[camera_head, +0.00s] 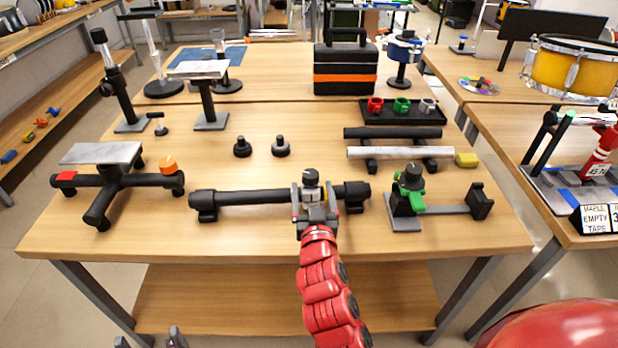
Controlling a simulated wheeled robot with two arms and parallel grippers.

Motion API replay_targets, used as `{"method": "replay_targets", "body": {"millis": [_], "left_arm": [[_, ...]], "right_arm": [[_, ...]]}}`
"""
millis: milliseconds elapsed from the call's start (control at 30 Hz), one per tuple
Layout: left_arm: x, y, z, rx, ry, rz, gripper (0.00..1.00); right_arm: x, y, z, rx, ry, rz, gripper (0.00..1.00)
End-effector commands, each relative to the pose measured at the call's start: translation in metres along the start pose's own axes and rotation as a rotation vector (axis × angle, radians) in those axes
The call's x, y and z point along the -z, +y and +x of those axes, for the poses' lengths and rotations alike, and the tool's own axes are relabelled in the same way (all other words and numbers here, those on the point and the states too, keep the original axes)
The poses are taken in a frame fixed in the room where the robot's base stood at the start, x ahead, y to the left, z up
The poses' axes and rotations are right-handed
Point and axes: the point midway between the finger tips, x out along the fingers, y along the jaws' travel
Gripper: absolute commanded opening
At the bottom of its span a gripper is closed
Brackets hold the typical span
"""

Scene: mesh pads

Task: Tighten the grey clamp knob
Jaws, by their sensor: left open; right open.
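A black bar (240,197) lies across the front middle of the table on short feet. A dark knob (310,178) stands upright near its right part, above grey parts that look like a clamp. My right gripper (314,196) is open at this knob, its fingers on either side. The gripper hides much of the clamp, and I cannot tell whether the fingers touch the knob. My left gripper (149,341) is open and empty, low at the bottom left edge, in front of the table and mostly cut off.
A green clamp (413,193) with a black knob stands to the right. Two loose black knobs (242,147) (281,147) stand behind the bar. A black tripod base (121,183) with an orange knob (168,165) is at left. A black tray (403,117) holds coloured parts at the back.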

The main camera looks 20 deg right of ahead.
Motion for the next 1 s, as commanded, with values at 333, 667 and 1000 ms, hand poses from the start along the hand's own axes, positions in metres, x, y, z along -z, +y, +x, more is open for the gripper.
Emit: {"method": "replay_targets", "body": {"millis": [333,667,1000], "left_arm": [[0.002,-0.001,0.013,0.000,0.001,0.000,0.82],[0.002,-0.001,0.013,0.000,0.001,0.000,0.82],[0.003,-0.001,0.013,0.000,0.001,0.000,0.82]], "right_arm": [[0.003,0.000,0.068,0.000,0.001,-0.001,0.81],[0.001,-0.001,0.083,0.001,0.000,0.002,0.81],[0.001,-0.001,0.083,0.001,0.000,0.001,0.49]]}}
